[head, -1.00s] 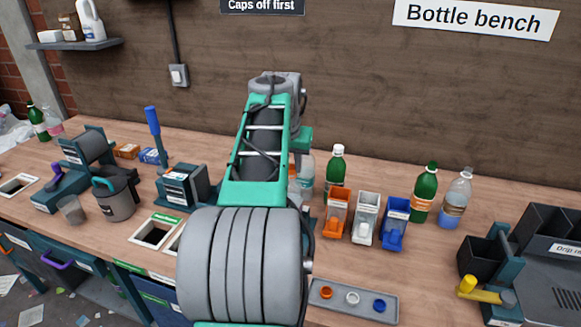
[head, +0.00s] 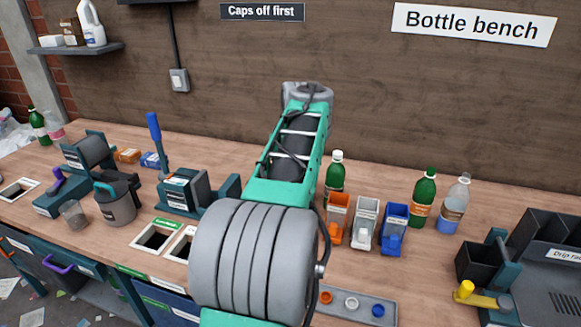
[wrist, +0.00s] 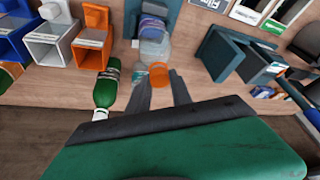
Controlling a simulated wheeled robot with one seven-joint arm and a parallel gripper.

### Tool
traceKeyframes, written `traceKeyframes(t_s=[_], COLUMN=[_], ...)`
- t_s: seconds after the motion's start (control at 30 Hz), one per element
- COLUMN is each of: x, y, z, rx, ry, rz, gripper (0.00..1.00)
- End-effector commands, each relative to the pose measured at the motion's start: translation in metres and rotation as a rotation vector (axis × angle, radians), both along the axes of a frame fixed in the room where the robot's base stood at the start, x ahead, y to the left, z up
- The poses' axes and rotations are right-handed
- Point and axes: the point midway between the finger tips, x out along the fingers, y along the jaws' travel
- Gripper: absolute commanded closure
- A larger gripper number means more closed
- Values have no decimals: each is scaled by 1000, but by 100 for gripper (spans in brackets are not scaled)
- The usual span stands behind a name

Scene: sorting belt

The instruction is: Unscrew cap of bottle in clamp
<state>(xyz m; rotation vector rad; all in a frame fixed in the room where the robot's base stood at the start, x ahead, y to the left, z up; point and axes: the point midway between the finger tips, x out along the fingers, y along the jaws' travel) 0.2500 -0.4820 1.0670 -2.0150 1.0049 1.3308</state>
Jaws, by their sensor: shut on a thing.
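In the wrist view, my gripper (wrist: 162,82) points at a clear bottle (wrist: 153,47) from above, with one finger on each side of its orange cap (wrist: 159,70). The gripper is shut on the cap. The cap lines up with the bottle's neck; I cannot tell whether it is still threaded on. A dark teal block (wrist: 150,10) shows behind the bottle, but the clamp's grip on it is not clear. In the head view, my arm hides the gripper, the cap and the bottle.
A green bottle with a white cap (head: 336,172) stands close beside my arm. Orange (head: 337,217), white (head: 364,224) and blue (head: 394,230) bins stand right of it. A dark teal device (head: 182,193) is left of the arm. A grey cap tray (head: 376,315) lies in front.

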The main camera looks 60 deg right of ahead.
Motion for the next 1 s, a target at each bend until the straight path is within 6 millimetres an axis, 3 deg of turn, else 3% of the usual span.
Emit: traceKeyframes(t_s=[0.73,1.0], x=[0,1], y=[0,1], z=[3,0], rx=[3,0], ry=[-1,-1], rz=[339,377], gripper=[100,100])
